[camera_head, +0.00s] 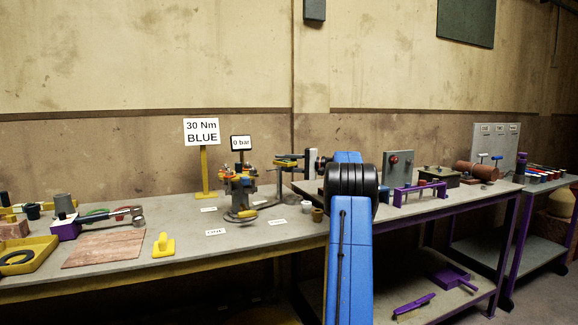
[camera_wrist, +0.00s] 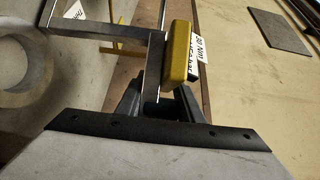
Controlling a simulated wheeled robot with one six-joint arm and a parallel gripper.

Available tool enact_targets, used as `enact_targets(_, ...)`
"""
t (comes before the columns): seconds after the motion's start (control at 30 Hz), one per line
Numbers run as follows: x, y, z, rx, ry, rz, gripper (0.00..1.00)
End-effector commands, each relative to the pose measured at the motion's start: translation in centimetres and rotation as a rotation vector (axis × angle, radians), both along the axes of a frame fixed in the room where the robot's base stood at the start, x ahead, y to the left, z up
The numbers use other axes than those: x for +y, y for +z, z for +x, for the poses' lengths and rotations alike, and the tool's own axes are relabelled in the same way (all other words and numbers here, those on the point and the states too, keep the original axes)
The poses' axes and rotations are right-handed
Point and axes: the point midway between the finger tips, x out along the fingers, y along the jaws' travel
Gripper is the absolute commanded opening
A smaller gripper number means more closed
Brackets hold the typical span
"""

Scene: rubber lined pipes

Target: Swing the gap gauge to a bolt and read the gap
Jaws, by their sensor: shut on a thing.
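In the wrist view my gripper (camera_wrist: 158,100) is shut on a grey metal bar (camera_wrist: 152,84) with a yellow block (camera_wrist: 180,54) at its side. This looks like the gap gauge's arm, though I cannot tell for certain. In the head view my blue arm hides much of the gripper. A flange assembly with coloured bolts (camera_head: 240,185) stands on the bench, left of my arm. I cannot make out a gap reading or whether the gauge touches a bolt.
A white sign (camera_head: 201,131) reads "30 Nm BLUE" and a small display (camera_head: 241,143) reads "0 bar". The bench (camera_head: 190,262) holds a yellow tray (camera_head: 28,256), a brown mat (camera_head: 105,248) and a yellow handled tool (camera_head: 163,245). A purple-framed bench stands right.

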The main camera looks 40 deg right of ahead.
Motion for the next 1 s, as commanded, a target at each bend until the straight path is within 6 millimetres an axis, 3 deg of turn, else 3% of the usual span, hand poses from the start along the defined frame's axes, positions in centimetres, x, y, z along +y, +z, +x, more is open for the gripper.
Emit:
enact_targets(0.03, 0.8, -0.4, 0.7, 0.006, 0.033, 0.001, 0.00)
enact_targets(0.4, 1.4, -0.4, 2.6, 0.007, 0.080, 0.001, 0.00)
enact_targets(1.0, 1.7, -0.5, 3.7, 0.007, 0.080, 0.002, 0.00)
